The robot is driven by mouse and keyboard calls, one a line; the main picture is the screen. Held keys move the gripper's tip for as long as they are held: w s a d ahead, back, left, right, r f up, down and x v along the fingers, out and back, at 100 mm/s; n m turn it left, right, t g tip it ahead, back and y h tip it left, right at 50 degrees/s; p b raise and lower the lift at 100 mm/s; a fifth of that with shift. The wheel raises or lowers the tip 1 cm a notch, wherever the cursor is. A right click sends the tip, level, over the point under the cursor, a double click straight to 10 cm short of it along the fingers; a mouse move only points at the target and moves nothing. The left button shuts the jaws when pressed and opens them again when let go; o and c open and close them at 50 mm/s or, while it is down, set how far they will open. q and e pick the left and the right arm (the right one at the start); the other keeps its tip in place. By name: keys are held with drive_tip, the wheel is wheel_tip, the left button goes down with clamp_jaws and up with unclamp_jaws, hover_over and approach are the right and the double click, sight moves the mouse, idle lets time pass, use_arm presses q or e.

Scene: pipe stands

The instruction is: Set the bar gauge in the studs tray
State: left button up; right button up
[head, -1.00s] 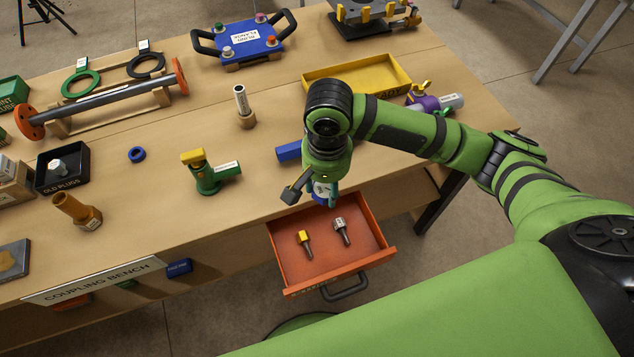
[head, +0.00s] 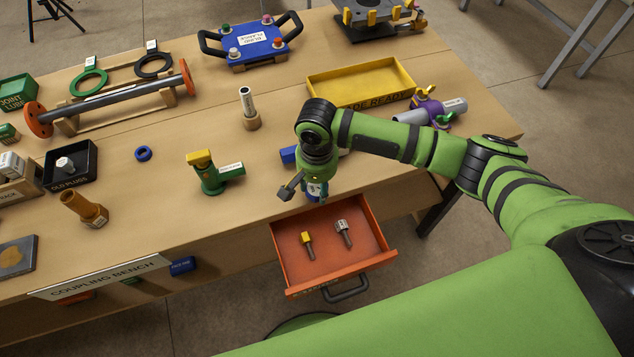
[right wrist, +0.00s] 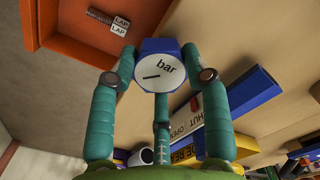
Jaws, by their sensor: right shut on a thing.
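My right gripper (head: 314,187) is shut on the bar gauge (head: 317,191), over the bench's front edge just behind the open drawer. The orange-red studs tray, a pulled-out drawer (head: 320,276), holds a yellow-headed stud (head: 307,241) and a grey-headed stud (head: 344,231). The drawer's front lettering is not readable. In the right wrist view the drawer (right wrist: 60,35) is at top left. My left gripper is not in view.
A green valve with a yellow cap (head: 210,174) stands left of the gripper. A blue block (head: 288,154) lies close behind it. A yellow tray (head: 360,84) and purple fitting (head: 428,108) are farther back. The drawer floor has free room at its left and front.

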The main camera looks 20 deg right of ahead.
sight(317, 187)
drive_tip(key=shift+f, duration=0.25)
drive_tip(key=o, duration=1.4)
drive_tip(key=shift+r, duration=0.1)
wheel_tip(317, 187, up, 12)
drive_tip(key=shift+r+b, duration=0.2)
drive_tip(key=shift+b, duration=0.2)
